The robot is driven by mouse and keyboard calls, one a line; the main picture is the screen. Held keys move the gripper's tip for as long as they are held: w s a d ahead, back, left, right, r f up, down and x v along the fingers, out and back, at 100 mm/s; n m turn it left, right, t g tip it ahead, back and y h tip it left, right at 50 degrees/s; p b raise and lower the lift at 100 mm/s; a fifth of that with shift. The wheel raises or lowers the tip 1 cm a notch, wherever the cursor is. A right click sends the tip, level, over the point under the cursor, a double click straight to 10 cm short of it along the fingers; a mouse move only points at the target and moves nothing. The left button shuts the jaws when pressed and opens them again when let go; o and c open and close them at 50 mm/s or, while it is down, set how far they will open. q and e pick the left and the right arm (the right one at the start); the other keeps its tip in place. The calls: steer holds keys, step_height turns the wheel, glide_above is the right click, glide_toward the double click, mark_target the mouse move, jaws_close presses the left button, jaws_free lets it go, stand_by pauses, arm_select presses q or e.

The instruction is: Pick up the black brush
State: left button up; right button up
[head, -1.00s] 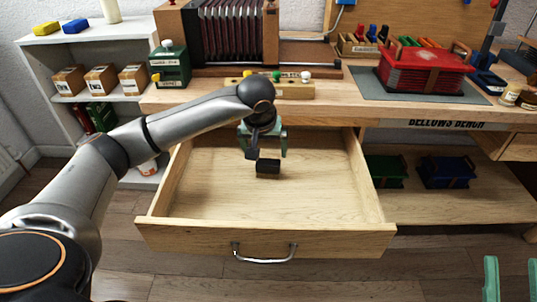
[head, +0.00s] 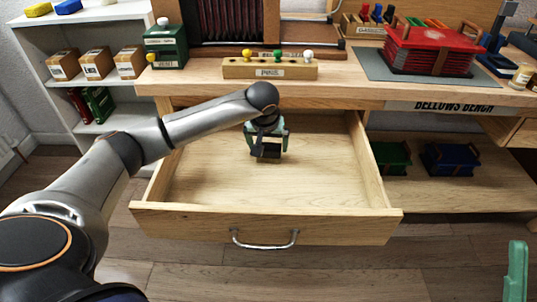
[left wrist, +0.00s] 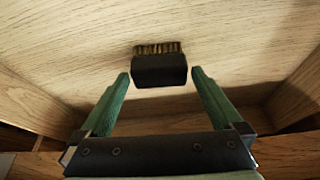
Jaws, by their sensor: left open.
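The black brush (left wrist: 160,71), a small dark block with tan bristles along one edge, lies in the open wooden drawer (head: 265,222). My left gripper (head: 268,147) is over it, pointing down, open. In the left wrist view its green fingertips are on either side of the brush, with a gap on each side. In the head view the brush (head: 268,154) is partly covered by the gripper. A green finger of my right gripper (head: 516,270) shows at the lower right, away from the drawer; its opening cannot be told.
The drawer walls surround the brush, with bare drawer floor around it. The bench top (head: 350,92) overhangs the drawer's back and holds a pegs block (head: 240,69) and a red stack (head: 430,50). A shelf with boxes (head: 95,65) stands at the left.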

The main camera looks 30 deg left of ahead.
mark_target(268, 147)
arm_select(q)
steer(key=x, duration=0.3)
steer(key=shift+f+b, duration=0.1)
steer(key=shift+b, duration=0.2)
steer(key=shift+c, duration=0.2)
steer(key=c, duration=1)
